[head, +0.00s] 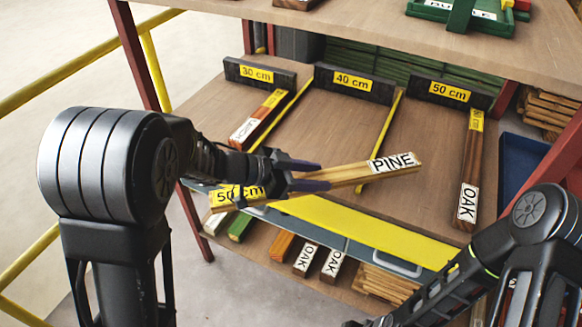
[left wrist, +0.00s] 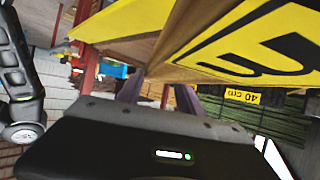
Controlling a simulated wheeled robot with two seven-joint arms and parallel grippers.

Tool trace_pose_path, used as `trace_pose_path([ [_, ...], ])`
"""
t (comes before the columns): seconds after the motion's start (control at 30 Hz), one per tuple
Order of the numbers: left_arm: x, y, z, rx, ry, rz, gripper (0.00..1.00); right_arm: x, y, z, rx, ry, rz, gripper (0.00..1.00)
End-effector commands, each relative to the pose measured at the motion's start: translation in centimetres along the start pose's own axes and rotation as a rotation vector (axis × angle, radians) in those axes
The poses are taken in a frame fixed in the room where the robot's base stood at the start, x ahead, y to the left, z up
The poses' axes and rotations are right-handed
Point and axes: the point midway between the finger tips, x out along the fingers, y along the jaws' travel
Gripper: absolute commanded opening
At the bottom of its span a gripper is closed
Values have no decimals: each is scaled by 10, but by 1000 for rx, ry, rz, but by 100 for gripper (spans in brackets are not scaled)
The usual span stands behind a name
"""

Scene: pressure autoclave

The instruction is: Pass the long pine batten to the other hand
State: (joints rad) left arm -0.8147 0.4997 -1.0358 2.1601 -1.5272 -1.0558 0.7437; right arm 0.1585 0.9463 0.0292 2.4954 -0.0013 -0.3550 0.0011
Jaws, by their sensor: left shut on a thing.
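The long pine batten (head: 345,174) is pale wood with a white PINE label at its right end and a yellow 50 cm label at its left end. My left gripper (head: 322,176) is shut on it between the two labels. The batten is held above the shelf's front edge, tilted slightly up to the right. In the left wrist view the batten (left wrist: 182,40) and its large yellow label fill the upper right, close to the fingers. My right arm comes in at the lower right; its gripper is out of frame below.
The shelf (head: 335,125) has 30, 40 and 50 cm stop blocks. A batten lies in the 30 cm lane and an OAK batten (head: 470,172) in the 50 cm lane. The 40 cm lane is clear. A lower shelf holds several short battens. A blue bin (head: 517,170) stands right.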

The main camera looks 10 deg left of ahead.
Motion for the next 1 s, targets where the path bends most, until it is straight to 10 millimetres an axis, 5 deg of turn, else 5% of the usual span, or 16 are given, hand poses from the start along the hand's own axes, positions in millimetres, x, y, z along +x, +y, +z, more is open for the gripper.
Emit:
trace_pose_path([
  [0.33,22,25,-11,109,-1,228,0,0,0,0,0,0,0,36],
  [1.0,22,26,-13,36,4,79,0,0,0,0,0,0,0,36],
])
